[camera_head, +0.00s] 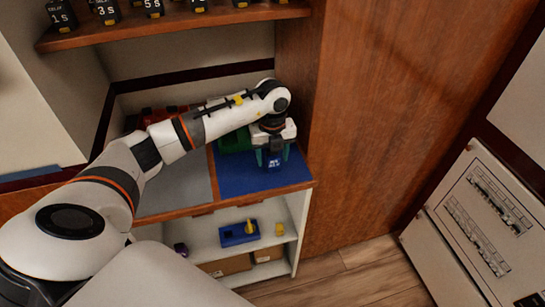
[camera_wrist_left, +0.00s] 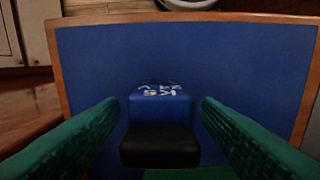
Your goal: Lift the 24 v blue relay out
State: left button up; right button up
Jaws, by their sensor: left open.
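The blue relay (camera_wrist_left: 160,103) stands on a blue surface (camera_wrist_left: 220,60) in the left wrist view. It has white lettering that reads "K5 24 V", upside down there, and a black part at its near end. In the head view the relay (camera_head: 273,164) shows below my left gripper (camera_head: 272,157). My left gripper is open, with one green finger on each side of the relay and a visible gap on both sides in the wrist view. The relay's lower part is hidden. My right gripper is not in view.
A green object (camera_head: 235,140) stands left of the gripper, and red objects (camera_head: 165,113) sit farther back, partly behind my arm. A grey mat (camera_head: 176,185) adjoins the blue one. A shelf above (camera_head: 180,28) holds several black relays. A blue tray (camera_head: 238,234) is below. A wooden panel (camera_head: 350,110) rises at right.

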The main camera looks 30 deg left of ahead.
pick_arm(q)
jog(key=shift+f, duration=0.45)
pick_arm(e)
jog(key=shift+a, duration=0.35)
pick_arm(q)
jog(key=shift+c, duration=0.4)
